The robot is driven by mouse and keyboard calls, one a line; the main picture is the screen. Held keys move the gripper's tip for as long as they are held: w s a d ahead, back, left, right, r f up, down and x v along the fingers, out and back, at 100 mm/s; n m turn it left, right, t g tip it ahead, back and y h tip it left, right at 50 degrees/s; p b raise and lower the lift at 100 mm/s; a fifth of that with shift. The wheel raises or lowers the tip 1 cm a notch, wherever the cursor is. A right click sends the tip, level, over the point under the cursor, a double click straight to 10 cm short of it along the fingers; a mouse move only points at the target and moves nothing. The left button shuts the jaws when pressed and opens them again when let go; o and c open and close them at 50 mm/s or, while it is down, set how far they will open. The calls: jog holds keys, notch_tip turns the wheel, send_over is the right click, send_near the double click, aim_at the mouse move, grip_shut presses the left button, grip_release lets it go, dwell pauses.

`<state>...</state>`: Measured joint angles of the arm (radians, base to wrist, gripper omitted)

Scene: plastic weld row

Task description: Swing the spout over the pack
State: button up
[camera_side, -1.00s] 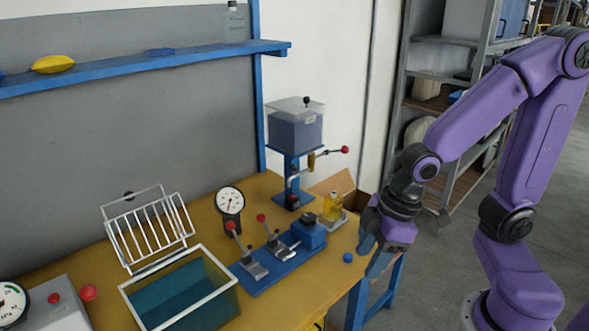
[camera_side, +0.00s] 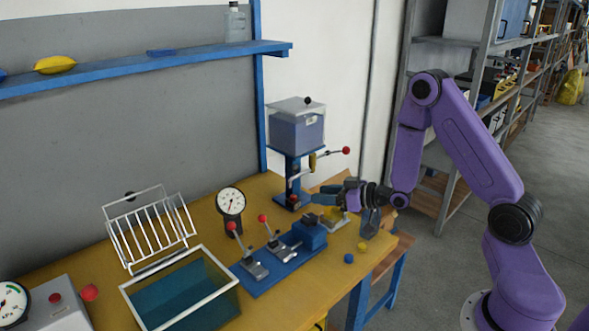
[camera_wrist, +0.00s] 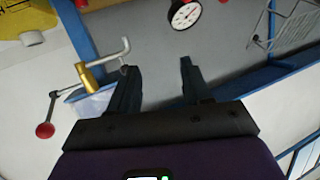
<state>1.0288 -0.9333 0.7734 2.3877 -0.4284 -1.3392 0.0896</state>
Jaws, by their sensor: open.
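The spout is a bent silver pipe (camera_side: 292,181) on the blue stand under the clear hopper (camera_side: 297,125). In the wrist view the spout (camera_wrist: 112,54) meets a brass valve (camera_wrist: 92,80) left of my gripper. My gripper (camera_side: 312,196) is beside the stand, pointing left. In the wrist view my gripper (camera_wrist: 155,66) is open, with nothing seen between its fingers. The spout's end is close to the left finger; I cannot tell whether they touch. The pack is mostly hidden behind my gripper in the side view, and I cannot identify it surely in the wrist view.
A lever with a red ball (camera_side: 346,150) sticks out right of the stand. A dial gauge (camera_side: 231,201), a blue clamp fixture (camera_side: 275,265) and a white-rimmed tank (camera_side: 180,290) stand left and in front.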

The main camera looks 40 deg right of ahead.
aim_at(295, 169)
jog(key=s+d+m+t+h, duration=0.1)
jog(key=d+m+t+h, duration=0.15)
jog(key=d, duration=0.45)
jog(key=shift+t+y, duration=0.35)
jog(key=shift+y, duration=0.1)
jog(key=w+a, duration=0.1)
jog(key=w, duration=0.4)
jog(key=w+a, duration=0.1)
jog(key=w, duration=0.5)
jog(key=w+a, duration=0.1)
jog(key=w, duration=0.5)
jog(key=shift+a+r, duration=0.15)
jog(key=shift+r, duration=0.1)
jog(key=shift+s, duration=0.1)
grip_shut()
